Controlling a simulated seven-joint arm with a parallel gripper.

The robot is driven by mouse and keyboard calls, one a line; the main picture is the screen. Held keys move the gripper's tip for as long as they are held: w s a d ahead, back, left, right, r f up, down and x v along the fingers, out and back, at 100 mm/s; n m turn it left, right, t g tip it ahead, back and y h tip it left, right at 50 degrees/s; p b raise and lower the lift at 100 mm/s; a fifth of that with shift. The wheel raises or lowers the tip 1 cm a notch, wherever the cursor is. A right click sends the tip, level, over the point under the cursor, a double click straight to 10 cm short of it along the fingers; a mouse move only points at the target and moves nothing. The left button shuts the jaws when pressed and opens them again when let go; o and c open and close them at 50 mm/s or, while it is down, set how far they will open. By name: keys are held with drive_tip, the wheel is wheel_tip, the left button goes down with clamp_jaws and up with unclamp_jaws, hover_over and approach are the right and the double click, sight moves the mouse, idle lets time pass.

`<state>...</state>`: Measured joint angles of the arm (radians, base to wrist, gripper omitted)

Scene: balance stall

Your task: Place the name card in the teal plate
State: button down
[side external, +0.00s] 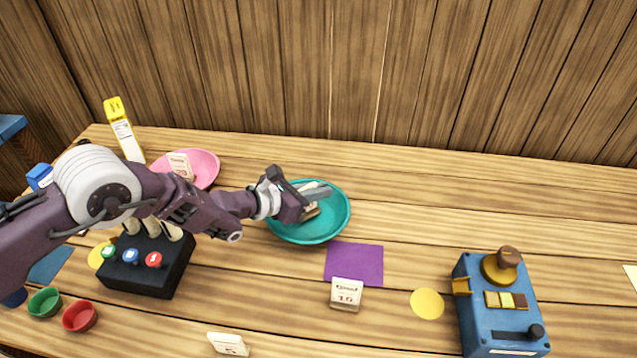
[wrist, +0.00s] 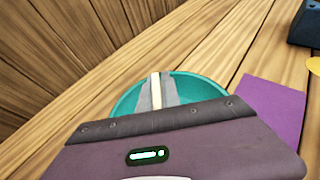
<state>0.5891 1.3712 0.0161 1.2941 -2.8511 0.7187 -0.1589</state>
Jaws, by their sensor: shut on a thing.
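My gripper (side external: 318,190) is over the teal plate (side external: 341,218), with its fingers shut on a thin cream card, which I take to be the name card (side external: 311,211). In the wrist view, the card (wrist: 155,91) shows edge-on as a pale strip between the grey fingers, and the teal plate (wrist: 125,103) lies behind and below it. Any writing on the held card is hidden. I cannot tell whether its lower edge touches the plate.
A pink plate (side external: 207,164) holds another card (side external: 180,166). A numbered card (side external: 347,294) stands by the purple square (side external: 354,263). Another card (side external: 228,344) is at the front.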

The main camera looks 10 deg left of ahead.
drive_tip(key=c, duration=1.5)
unclamp_jaws()
wheel_tip(320, 180, up, 7)
